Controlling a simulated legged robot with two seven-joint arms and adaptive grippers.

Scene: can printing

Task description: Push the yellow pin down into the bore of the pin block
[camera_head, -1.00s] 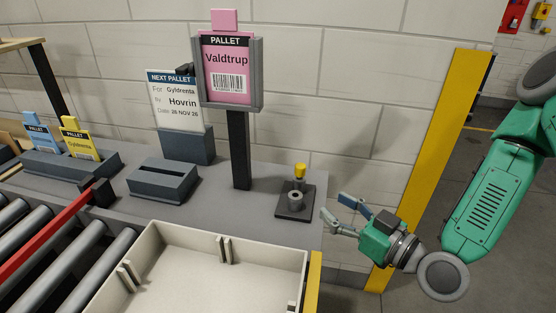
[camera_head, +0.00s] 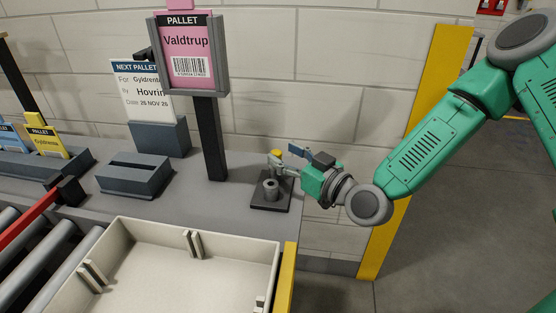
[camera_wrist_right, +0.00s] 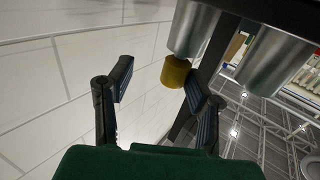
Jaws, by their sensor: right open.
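The yellow pin (camera_head: 277,153) stands upright at the back of the dark pin block (camera_head: 264,207). In the right wrist view the pin's yellow end (camera_wrist_right: 175,74) sticks out of a silver cylinder (camera_wrist_right: 190,28); how deep it sits is hidden. A grey cylinder with an open hole (camera_head: 271,189) stands in front on the same block. My right gripper (camera_head: 279,164) is open beside the pin, reaching in from the right. In the wrist view the pin's end appears between the fingers, closer to the right finger; contact cannot be told. My left gripper is out of view.
A beige tray (camera_head: 118,238) lies in front, with a yellow strip (camera_head: 286,280) at its right. A post with a pink pallet sign (camera_head: 187,55) stands left of the block. A dark slotted holder (camera_head: 130,185) is farther left. The wall is close behind.

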